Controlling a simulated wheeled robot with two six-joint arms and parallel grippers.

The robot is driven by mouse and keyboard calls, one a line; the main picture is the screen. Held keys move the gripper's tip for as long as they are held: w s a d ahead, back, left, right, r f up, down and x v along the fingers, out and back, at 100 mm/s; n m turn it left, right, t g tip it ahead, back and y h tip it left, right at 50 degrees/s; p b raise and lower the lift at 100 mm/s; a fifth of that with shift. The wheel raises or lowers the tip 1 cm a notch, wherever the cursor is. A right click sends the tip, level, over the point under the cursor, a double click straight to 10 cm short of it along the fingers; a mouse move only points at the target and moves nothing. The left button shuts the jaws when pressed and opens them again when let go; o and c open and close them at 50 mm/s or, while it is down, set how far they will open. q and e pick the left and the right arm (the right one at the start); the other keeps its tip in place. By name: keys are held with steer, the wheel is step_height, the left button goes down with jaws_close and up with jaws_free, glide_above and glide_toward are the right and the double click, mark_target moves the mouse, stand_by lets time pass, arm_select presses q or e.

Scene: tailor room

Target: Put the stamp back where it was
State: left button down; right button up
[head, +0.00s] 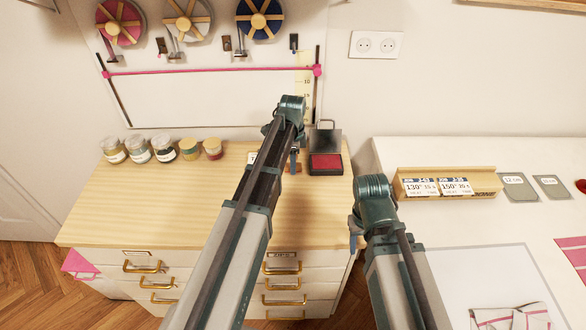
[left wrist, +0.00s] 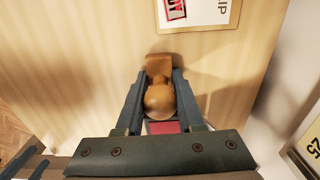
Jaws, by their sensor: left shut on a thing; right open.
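The stamp (left wrist: 160,95) is brown wood with a round knob and a flatter block behind it. My left gripper (left wrist: 158,90) is shut on it, one finger on each side, over the wooden top. In the head view my left gripper (head: 294,160) is mostly behind my own arm, just left of the ink pad (head: 325,164). The pad is red in a dark case with its lid up; a bit of red shows below the stamp in the left wrist view. Only a sliver of my right gripper (head: 355,224) shows beside my arm; it is empty as far as visible.
A card with a red stamp mark (left wrist: 198,12) lies on the wooden cabinet top (head: 180,200). Several small jars (head: 164,148) stand at its left back. The white table (head: 420,155) at right holds a wooden card holder (head: 448,183).

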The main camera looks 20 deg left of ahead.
arm_select(q)
steer(key=shift+f, duration=0.25)
steer(key=shift+s+d+f+b, duration=0.15)
steer(key=shift+s+b, duration=0.2)
steer(key=shift+b, duration=0.2)
steer(key=shift+s, duration=0.1)
steer(key=c, duration=0.5)
jaws_free()
steer(key=shift+s, duration=0.15)
steer(key=shift+w+r+p, duration=0.3)
steer(key=shift+r+p, duration=0.25)
steer(key=shift+p, duration=0.25)
steer(key=r+p, duration=1.2)
steer(key=shift+w, duration=0.25)
steer(key=shift+f, duration=0.1)
